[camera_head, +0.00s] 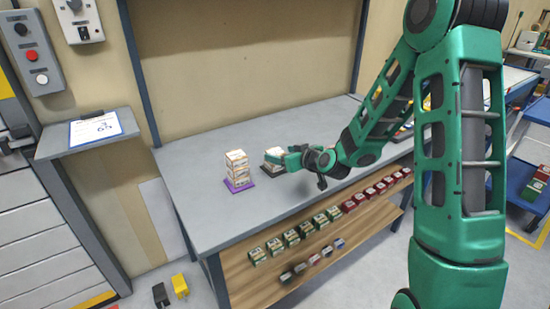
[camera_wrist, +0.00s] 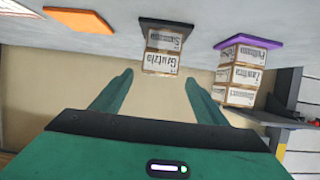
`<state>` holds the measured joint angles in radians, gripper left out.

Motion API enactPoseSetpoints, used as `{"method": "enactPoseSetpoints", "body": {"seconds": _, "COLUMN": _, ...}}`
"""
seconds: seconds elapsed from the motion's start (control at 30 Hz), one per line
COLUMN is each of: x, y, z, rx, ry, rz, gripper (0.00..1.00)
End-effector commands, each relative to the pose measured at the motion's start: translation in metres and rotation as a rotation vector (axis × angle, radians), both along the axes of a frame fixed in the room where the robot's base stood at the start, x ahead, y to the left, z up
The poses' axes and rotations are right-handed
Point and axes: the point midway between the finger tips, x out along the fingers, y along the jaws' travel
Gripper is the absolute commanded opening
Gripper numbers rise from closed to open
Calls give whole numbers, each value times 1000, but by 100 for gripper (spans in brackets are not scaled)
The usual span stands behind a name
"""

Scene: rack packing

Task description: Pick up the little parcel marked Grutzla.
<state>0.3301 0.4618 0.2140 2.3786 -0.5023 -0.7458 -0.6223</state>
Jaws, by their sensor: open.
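The little parcel marked Grutzla (camera_wrist: 161,61) is a small light box with a white label. In the wrist view, which looks upside down, it is the upper box of a two-box stack on a black mat (camera_wrist: 165,26). The other box (camera_wrist: 164,38) lies between it and the mat. In the head view this stack (camera_head: 273,154) stands on the bench, partly hidden by my gripper (camera_head: 291,160). My gripper is open and empty. Its two green fingers (camera_wrist: 157,66) point towards the stack, one to each side of the Grutzla parcel in the picture, apparently short of it.
A taller stack of boxes (camera_head: 237,168) stands on a purple mat (camera_head: 239,186) beside the black mat. An orange mat (camera_wrist: 76,20) lies bare in the wrist view. A wooden shelf (camera_head: 240,282) below the bench holds rows of small boxes. The bench front (camera_head: 205,220) is clear.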

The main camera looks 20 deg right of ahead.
Motion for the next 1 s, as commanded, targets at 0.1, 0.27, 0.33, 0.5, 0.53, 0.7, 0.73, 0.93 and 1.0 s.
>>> {"method": "enactPoseSetpoints", "body": {"seconds": 0.1, "x": 5, "y": 1, "z": -3, "rx": -2, "ry": 1, "rz": -1, "gripper": 67}}
{"method": "enactPoseSetpoints", "body": {"seconds": 0.27, "x": 22, "y": 6, "z": -12, "rx": 0, "ry": 1, "rz": 1, "gripper": 67}}
{"method": "enactPoseSetpoints", "body": {"seconds": 0.33, "x": 30, "y": 8, "z": -17, "rx": -1, "ry": 1, "rz": 1, "gripper": 67}}
{"method": "enactPoseSetpoints", "body": {"seconds": 0.5, "x": 46, "y": 12, "z": -23, "rx": -1, "ry": 1, "rz": 0, "gripper": 67}}
{"method": "enactPoseSetpoints", "body": {"seconds": 0.53, "x": 47, "y": 13, "z": -24, "rx": 0, "ry": 1, "rz": 0, "gripper": 67}}
{"method": "enactPoseSetpoints", "body": {"seconds": 0.7, "x": 49, "y": 13, "z": -24, "rx": 0, "ry": 1, "rz": 0, "gripper": 67}}
{"method": "enactPoseSetpoints", "body": {"seconds": 0.73, "x": 49, "y": 13, "z": -24, "rx": -1, "ry": 1, "rz": 0, "gripper": 67}}
{"method": "enactPoseSetpoints", "body": {"seconds": 0.93, "x": 48, "y": 13, "z": -24, "rx": -1, "ry": 1, "rz": 0, "gripper": 34}}
{"method": "enactPoseSetpoints", "body": {"seconds": 1.0, "x": 49, "y": 13, "z": -24, "rx": -1, "ry": 1, "rz": 0, "gripper": 22}}
